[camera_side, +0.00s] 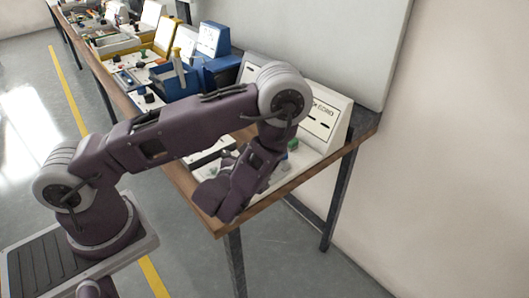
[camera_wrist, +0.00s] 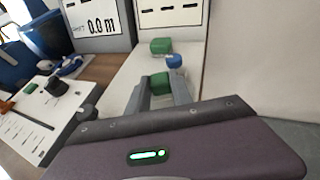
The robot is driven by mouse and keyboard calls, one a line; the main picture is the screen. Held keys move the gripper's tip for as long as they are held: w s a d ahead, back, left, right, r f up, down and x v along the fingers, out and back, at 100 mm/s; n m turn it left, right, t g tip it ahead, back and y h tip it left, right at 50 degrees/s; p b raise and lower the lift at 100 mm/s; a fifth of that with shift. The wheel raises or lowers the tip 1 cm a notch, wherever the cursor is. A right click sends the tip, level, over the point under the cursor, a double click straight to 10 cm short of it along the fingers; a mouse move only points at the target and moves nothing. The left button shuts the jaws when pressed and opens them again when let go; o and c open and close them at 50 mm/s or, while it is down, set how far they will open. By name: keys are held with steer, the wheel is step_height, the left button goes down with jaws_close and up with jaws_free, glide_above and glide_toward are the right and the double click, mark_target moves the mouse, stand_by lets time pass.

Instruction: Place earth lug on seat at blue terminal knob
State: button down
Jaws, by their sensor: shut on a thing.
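In the wrist view my gripper (camera_wrist: 161,78) has its two grey fingers on either side of a small green piece (camera_wrist: 160,86), which I take to be the earth lug. The blue terminal knob (camera_wrist: 174,61) stands on the white panel just beyond the fingertips, slightly right of the held piece. A green block (camera_wrist: 160,46) sits behind the knob. I cannot tell how high the held piece is above the panel, and the seat cannot be made out. In the side view my arm hides the fingers and the held piece; the green block (camera_side: 293,144) shows to the right of the wrist.
The white panel (camera_wrist: 190,82) has an upright labelled box (camera_wrist: 172,15) at its back. To the left are a white control unit with a black knob (camera_wrist: 58,86) and a blue bin (camera_wrist: 47,36). The wooden bench (camera_side: 208,221) ends close to my wrist.

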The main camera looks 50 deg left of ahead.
steer(key=shift+f, duration=0.4)
steer(key=shift+f, duration=0.55)
steer(key=c, duration=1.1)
jaws_free()
steer(key=shift+o, duration=0.2)
